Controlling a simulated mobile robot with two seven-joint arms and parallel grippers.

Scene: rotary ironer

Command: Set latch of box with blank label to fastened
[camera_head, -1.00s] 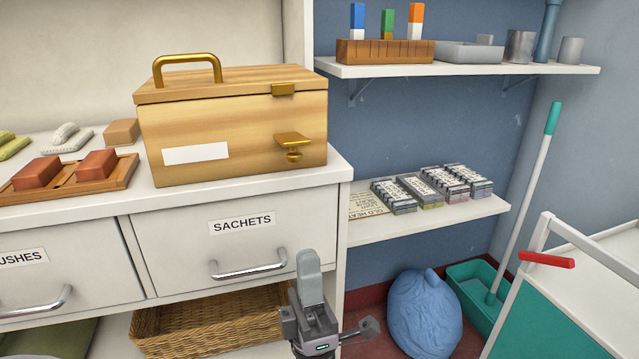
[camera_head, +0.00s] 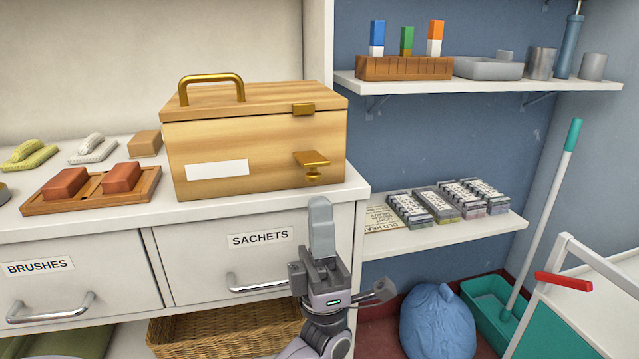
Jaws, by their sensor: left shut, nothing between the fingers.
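The wooden box (camera_head: 255,150) with a gold handle on its lid stands on the white counter, near its right end. Its front carries a blank white label (camera_head: 217,170). The gold latch (camera_head: 312,165) sits at the right of the front; its plate sticks outward, apart from the gold catch (camera_head: 303,109) on the lid edge above. The lid looks closed. My left gripper (camera_head: 321,205) is shut and empty, pointing up in front of the SACHETS drawer, below the latch and not touching the box. My right gripper is not in view.
Drawers marked BRUSHES (camera_head: 40,267) and SACHETS (camera_head: 259,239) have protruding handles. A tray of red-brown blocks (camera_head: 92,189) stands left of the box. Shelves (camera_head: 450,236) are at the right, with a blue sack (camera_head: 438,322) below. The air before the box front is clear.

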